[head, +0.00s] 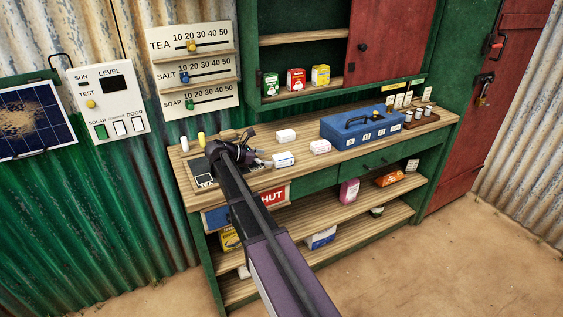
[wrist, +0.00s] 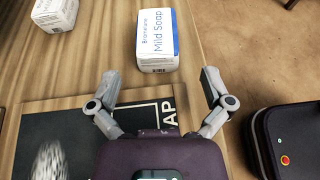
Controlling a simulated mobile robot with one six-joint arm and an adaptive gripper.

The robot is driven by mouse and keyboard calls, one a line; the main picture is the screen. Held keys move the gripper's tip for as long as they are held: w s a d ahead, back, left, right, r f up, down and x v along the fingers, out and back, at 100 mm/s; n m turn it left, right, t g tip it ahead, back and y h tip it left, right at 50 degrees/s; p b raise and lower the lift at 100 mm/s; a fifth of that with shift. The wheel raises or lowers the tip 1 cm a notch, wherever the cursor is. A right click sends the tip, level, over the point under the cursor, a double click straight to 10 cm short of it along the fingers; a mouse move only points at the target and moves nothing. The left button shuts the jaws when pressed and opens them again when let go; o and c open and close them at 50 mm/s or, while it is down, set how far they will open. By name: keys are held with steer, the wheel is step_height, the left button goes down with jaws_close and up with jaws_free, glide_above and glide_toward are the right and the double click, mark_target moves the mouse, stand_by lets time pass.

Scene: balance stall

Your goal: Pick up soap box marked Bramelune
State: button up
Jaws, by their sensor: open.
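The soap box marked Bramelune (wrist: 157,40) is white with a blue side, and its label reads "Mild Soap" in the wrist view. It lies on the wooden counter just beyond my fingertips, roughly centred between them. In the head view it is the white and blue box (head: 283,160) just right of my gripper (head: 261,156). In the wrist view my gripper (wrist: 161,76) is open, with its fingers spread wide and nothing between them. The box looks apart from both fingers.
Another white box (wrist: 55,14) lies up and left in the wrist view. A dark board (wrist: 60,130) lies under my gripper. The counter's front edge runs close beside the soap.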

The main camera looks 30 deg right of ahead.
mark_target(275, 158)
steer(key=shift+b+x, duration=0.85)
steer(key=shift+x, duration=1.75)
steer(key=shift+w+r, duration=0.1)
steer(key=shift+w, duration=0.05)
steer(key=c, duration=1.1)
